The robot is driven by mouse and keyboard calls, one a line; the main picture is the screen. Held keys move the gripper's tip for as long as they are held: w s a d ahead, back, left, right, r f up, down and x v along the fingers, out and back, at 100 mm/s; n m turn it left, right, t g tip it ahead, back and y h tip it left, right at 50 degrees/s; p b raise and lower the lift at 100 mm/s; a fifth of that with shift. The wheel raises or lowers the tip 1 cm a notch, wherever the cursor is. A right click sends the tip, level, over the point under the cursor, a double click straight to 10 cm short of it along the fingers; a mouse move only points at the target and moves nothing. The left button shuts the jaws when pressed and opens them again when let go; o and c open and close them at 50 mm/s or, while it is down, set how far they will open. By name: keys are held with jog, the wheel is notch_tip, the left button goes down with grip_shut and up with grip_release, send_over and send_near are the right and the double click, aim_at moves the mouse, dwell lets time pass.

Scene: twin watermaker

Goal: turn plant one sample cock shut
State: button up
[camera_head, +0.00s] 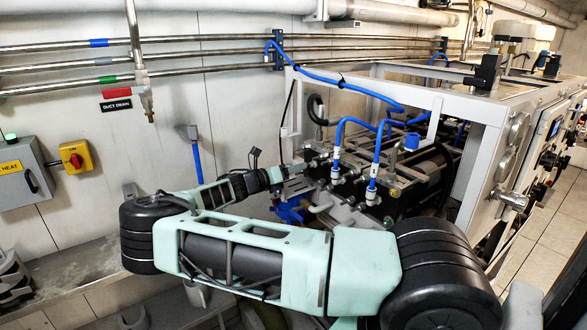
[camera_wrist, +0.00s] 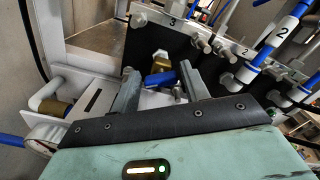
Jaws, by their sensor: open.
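My gripper (camera_wrist: 158,84) is open, with one grey finger on each side of a small blue lever (camera_wrist: 160,78). The lever lies roughly crosswise below a brass fitting (camera_wrist: 161,57), against a black panel; it looks like a sample cock, but no plant label on it can be read. I cannot tell whether the fingers touch the lever. In the head view my gripper (camera_head: 287,171) reaches the left side of the piping on the metal frame. A blue part (camera_head: 289,211) shows just below it there, and the fingertips are too small to make out.
A rail (camera_wrist: 220,40) marked 3 and 2 carries several grey fittings. A white-and-blue hose (camera_wrist: 290,30) marked 2 stands at the right. Blue hoses (camera_head: 350,122) loop over the frame (camera_head: 440,118).

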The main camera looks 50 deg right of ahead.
jog(key=c, duration=0.7)
jog(key=shift+f+m+b, duration=0.1)
jog(key=shift+m+b, duration=0.25)
jog(key=shift+m, duration=0.05)
jog(key=shift+m+b, duration=0.9)
jog(key=shift+m, duration=0.3)
jog(key=shift+m+b, duration=0.8)
jog(key=shift+m, duration=0.7)
jog(key=o, duration=0.7)
jog(key=shift+s, duration=0.1)
